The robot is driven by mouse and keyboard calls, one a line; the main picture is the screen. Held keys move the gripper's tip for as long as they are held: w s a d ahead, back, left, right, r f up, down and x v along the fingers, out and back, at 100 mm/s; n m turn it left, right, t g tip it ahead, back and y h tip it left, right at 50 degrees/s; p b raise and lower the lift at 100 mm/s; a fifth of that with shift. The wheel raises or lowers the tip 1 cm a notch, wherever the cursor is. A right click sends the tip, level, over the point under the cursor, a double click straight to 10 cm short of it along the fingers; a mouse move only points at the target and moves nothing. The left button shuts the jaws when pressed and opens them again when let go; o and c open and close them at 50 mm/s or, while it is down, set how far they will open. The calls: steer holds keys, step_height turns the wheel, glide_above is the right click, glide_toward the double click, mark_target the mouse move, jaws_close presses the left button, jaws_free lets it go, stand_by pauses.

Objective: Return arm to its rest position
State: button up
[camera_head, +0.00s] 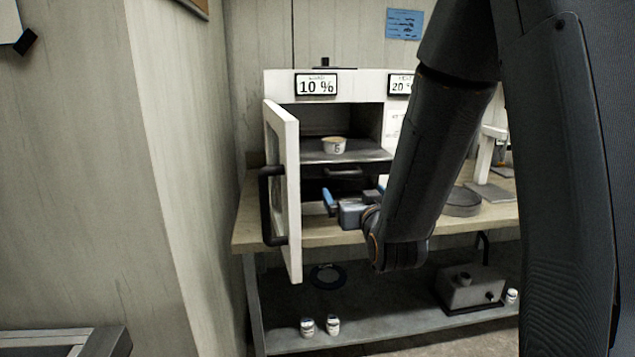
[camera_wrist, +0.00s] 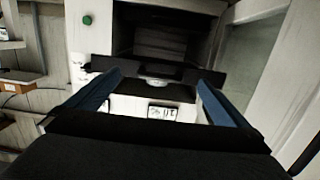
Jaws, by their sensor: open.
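My gripper (camera_head: 352,192) is open, with blue fingers, and is low in front of the open white oven (camera_head: 349,81) in the head view. My dark arm hangs down and hides the oven's right side. In the wrist view the two blue fingers (camera_wrist: 160,80) stand wide apart with nothing held between them. A small pale cup (camera_head: 334,146) marked "6" stands upright on the oven's dark shelf (camera_head: 372,155), apart from the gripper. A pale rounded shape between the fingers in the wrist view may be that cup.
The oven door (camera_head: 291,200) is swung open on the left, close beside my gripper. The oven stands on a wooden bench (camera_head: 262,231). A round grey dish (camera_head: 462,204) is to the right of my arm. Small jars (camera_head: 333,325) and a grey device (camera_head: 468,287) sit on the lower shelf.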

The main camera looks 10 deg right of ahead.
steer(key=s+f+g, duration=1.2)
steer(key=s+f, duration=0.2)
steer(key=s, duration=0.3)
steer(key=s+g, duration=0.4)
steer(key=s, duration=0.7)
steer(key=shift+a+f+g, duration=0.3)
steer(key=shift+f, duration=0.1)
